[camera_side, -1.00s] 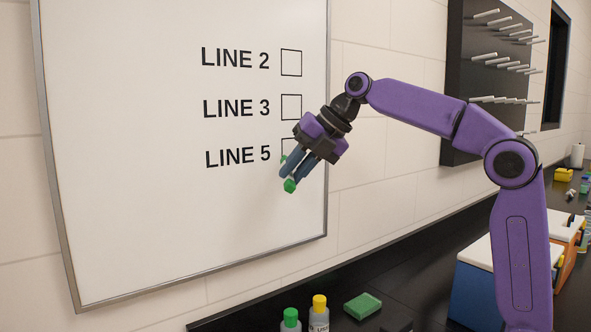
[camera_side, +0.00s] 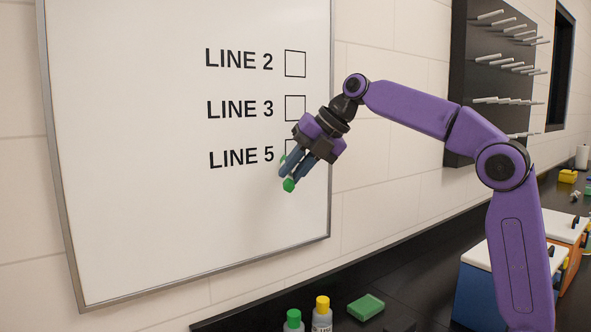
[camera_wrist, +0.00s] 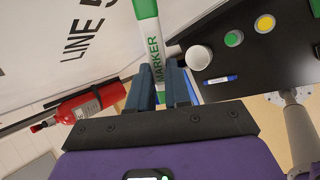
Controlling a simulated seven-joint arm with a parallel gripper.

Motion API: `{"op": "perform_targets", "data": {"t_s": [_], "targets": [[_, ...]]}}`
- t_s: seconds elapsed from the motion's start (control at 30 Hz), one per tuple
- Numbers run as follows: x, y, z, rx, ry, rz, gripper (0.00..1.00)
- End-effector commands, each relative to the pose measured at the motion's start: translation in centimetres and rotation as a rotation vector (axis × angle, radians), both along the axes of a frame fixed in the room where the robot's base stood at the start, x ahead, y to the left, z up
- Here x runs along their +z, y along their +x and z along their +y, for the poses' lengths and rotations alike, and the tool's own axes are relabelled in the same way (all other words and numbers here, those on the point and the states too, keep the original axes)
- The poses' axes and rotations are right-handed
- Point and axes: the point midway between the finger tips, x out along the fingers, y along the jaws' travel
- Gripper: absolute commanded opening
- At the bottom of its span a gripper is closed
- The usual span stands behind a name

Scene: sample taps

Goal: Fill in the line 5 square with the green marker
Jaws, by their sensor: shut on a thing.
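The whiteboard (camera_side: 180,210) hangs on the tiled wall, with printed labels LINE 2, LINE 3 and LINE 5 and a square beside each. The line 5 square (camera_side: 290,146) is mostly hidden behind my gripper in the side view; the bit that shows looks white. My gripper (camera_side: 293,176) is in front of the board at the line 5 row, shut on the green marker (camera_side: 289,185). In the wrist view the marker (camera_wrist: 156,50) has a white body with green parts and the word MARKER, held between the fingers. I cannot tell whether it touches the board.
Below is a black counter with a green-capped bottle (camera_side: 293,320), a yellow-capped bottle (camera_side: 321,315) and a green block (camera_side: 365,307). The wrist view also shows a white cup (camera_wrist: 198,57), a blue pen (camera_wrist: 221,79) and a red fire extinguisher (camera_wrist: 90,102). A peg rack (camera_side: 495,80) hangs at right.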

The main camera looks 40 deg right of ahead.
Motion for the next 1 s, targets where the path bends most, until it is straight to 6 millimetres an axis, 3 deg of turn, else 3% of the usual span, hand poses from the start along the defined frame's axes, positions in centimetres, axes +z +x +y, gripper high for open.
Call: {"op": "perform_targets", "data": {"t_s": [1.0], "targets": [[0.0,0.0,-5.8,-0.003,0.001,0.0,0.0]]}}
